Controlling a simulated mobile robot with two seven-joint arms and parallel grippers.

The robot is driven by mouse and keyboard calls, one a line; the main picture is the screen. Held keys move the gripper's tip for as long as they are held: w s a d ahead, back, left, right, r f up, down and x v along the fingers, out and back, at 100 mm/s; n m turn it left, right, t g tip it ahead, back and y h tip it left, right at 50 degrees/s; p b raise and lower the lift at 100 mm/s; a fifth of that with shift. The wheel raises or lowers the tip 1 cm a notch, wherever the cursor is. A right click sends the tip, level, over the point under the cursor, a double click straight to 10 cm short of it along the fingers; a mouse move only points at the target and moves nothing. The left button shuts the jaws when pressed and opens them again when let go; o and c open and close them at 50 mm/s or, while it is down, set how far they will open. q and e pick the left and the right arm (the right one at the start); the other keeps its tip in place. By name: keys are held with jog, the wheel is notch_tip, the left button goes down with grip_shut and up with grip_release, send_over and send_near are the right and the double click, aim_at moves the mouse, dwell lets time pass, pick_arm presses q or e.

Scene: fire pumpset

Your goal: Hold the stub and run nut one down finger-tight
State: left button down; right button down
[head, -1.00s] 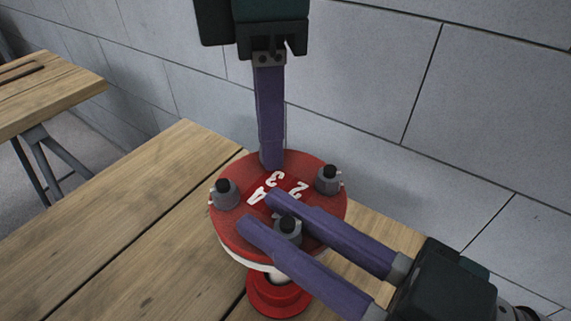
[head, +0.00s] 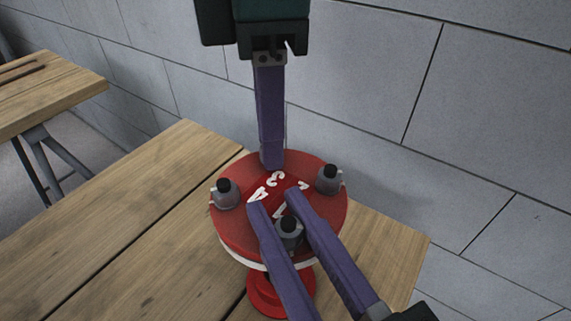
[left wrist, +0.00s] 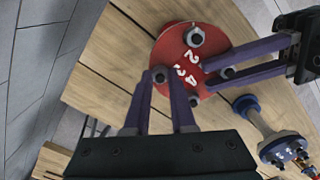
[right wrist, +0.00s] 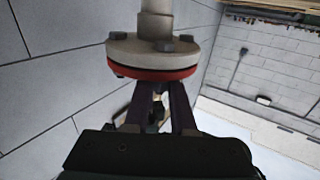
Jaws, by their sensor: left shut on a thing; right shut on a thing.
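A round red plate (head: 235,225) marked with white numbers lies on a pale flange (head: 238,257) above a red base (head: 262,297). My left gripper (head: 272,166) comes straight down at the plate's far edge. In the left wrist view its fingers are shut around the far nut (left wrist: 160,75), which the fingers hide in the head view. My right gripper (head: 275,199) reaches in from the lower right, its fingers shut on either side of the near nut (head: 289,229) with its dark stud end. A left nut (head: 226,195) and a right nut (head: 329,180) stand free on the plate.
The wooden bench top (head: 120,235) is clear left of the plate. A grey block wall (head: 370,80) stands close behind. Another wooden table (head: 50,90) is at the far left.

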jog(key=shift+r, duration=0.1)
jog(key=c, duration=0.7)
grip_release()
jog(key=shift+c, duration=0.2)
jog(key=v, duration=1.2)
